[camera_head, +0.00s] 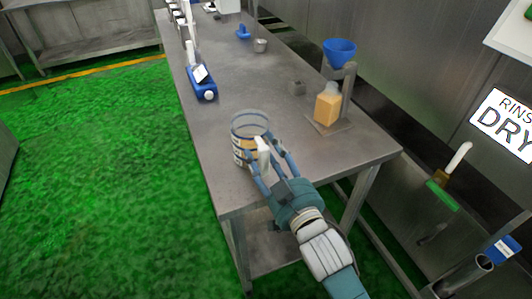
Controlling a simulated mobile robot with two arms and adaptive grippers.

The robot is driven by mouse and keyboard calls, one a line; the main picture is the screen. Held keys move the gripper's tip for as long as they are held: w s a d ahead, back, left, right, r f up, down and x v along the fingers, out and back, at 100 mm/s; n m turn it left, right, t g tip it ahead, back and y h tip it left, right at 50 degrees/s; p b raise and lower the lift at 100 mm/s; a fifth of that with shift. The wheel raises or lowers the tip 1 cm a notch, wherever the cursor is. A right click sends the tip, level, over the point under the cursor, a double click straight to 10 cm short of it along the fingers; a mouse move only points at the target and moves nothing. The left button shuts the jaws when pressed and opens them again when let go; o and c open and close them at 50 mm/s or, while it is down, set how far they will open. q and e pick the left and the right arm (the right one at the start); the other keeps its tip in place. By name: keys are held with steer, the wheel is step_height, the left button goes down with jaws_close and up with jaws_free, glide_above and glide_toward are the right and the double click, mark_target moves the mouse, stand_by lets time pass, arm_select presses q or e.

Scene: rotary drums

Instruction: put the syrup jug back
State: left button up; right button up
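A clear round jug (238,150) with a blue-grey rim and a yellow and white label stands upright near the front left edge of the steel table; I take it to be the syrup jug. Its white handle (262,153) faces my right gripper (262,152). The two fingers are spread, one on each side of the handle, with gaps that suggest it is not clamped. The fingers and handle hide part of the jug's near side. My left gripper is out of view.
An orange-filled bottle (327,106) stands by a post with a blue bowl or funnel (339,51) above it. A blue scale-like device (202,84) lies at the table's left edge. A small metal cup (260,45) is farther back. The middle of the steel table (235,85) is clear.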

steer(key=shift+r, duration=0.2)
steer(key=shift+p+v, duration=0.55)
steer(key=shift+v, duration=5.5)
steer(key=s+d+f+g+h, duration=0.1)
steer(key=s+d+f+g, duration=0.15)
steer(key=f, duration=1.05)
steer(key=s+d+f+g+h, duration=0.1)
steer(key=f+g, duration=0.2)
steer(key=f, duration=1.1)
steer(key=s+d+f+g+h, duration=0.1)
steer(key=f+g, duration=0.1)
steer(key=f, duration=1.1)
steer(key=s+d+f+g+h, duration=0.1)
steer(key=s+d+f+g, duration=0.15)
steer(key=s+f, duration=0.6)
steer(key=s+d+f+g+h, duration=0.15)
steer(key=s+d+f, duration=0.25)
steer(key=s+f, duration=0.45)
steer(key=s+d+f+g, duration=0.2)
steer(key=s+f, duration=0.2)
steer(key=s, duration=0.3)
steer(key=s+d+f+m+g, duration=0.1)
steer(key=s+d+f+g, duration=0.1)
steer(key=s+f, duration=0.2)
steer(key=s, duration=0.3)
steer(key=shift+d+g, duration=0.2)
steer(key=shift+g, duration=0.15)
steer(key=shift+s, duration=0.1)
